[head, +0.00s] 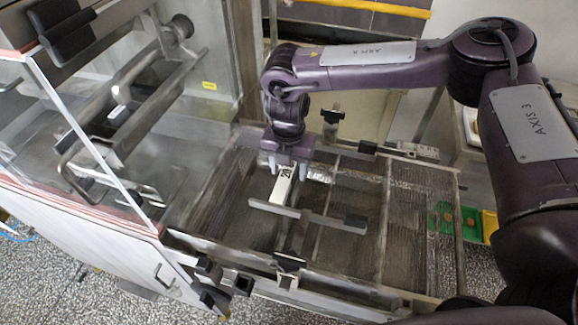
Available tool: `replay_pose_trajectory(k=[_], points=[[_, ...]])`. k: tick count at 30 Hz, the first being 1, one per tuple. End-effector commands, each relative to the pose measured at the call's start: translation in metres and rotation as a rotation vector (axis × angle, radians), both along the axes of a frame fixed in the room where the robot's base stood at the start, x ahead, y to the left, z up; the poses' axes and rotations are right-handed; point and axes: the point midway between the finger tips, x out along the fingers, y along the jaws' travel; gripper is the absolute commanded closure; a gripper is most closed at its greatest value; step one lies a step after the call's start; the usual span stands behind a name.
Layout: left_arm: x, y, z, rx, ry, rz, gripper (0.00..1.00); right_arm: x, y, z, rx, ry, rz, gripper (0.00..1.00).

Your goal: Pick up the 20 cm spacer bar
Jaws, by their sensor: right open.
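The 20 cm spacer bar (283,187) is a pale bar with a dark "20" mark, on the wire mesh frame near the middle of the head view. Its upper end is hidden under my right gripper. My right gripper (286,170) points down over this end, jaws open, with one finger on each side of the bar. Whether the fingers touch the bar I cannot tell. The mesh bed (410,225) spreads around and below it. My left gripper is not in view.
A black knob (333,116) stands behind the gripper. A clear guard panel (85,130) and machine housing rise at left. Green and yellow items (466,222) sit right of the mesh.

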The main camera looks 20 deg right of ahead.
Motion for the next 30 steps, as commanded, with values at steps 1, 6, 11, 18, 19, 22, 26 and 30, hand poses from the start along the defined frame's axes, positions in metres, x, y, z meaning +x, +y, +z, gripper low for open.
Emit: replay_pose_trajectory(k=[1,6,11,18,19,22,26,30], points=[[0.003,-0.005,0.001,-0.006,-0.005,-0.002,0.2,0.0,0.0,-0.001,0.001,-0.001,0.0,0.47],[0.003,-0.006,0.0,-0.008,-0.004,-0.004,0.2,0.0,0.0,-0.002,0.001,-0.001,0.0,0.47],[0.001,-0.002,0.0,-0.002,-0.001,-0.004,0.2,0.0,0.0,-0.002,0.001,-0.001,0.0,0.66],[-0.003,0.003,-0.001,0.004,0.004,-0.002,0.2,0.0,0.0,-0.001,0.001,-0.001,0.0,0.97],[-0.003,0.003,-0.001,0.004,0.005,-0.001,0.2,0.0,0.0,-0.001,0.001,-0.002,0.0,0.99],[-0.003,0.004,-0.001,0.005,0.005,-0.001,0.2,0.0,0.0,-0.001,0.001,-0.002,0.0,1.0],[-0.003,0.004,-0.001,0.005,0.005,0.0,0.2,0.001,0.0,-0.001,0.001,-0.002,0.0,1.0],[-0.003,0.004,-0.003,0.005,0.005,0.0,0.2,0.001,0.0,0.005,0.001,-0.002,-0.001,1.0]])
